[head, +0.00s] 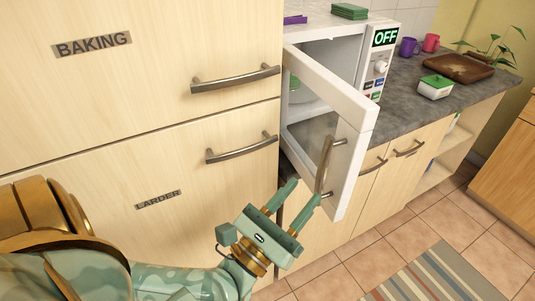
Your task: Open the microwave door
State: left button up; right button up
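The white microwave (330,52) stands on the grey counter, with "OFF" on its display. Its door (352,130) is swung wide open toward me, and part of the cavity and a dish inside show. The metal door handle (323,165) is on the door's outer face, near its free edge. My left gripper (304,192) is open and empty, its two green fingers apart and pointing up near the handle's lower end. The right fingertip is close to the handle; I cannot tell whether it touches. My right gripper is not in view.
Tall wooden cupboard fronts with handles (242,148) fill the left side, close to the microwave. A white tub with a green lid (435,88) and a brown tray (458,68) sit on the counter at right. The tiled floor (375,245) has a striped rug (440,275).

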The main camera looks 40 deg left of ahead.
pick_arm(q)
jog(key=v, duration=1)
jog(key=shift+b, duration=0.4)
jog(key=shift+a+r, duration=0.1)
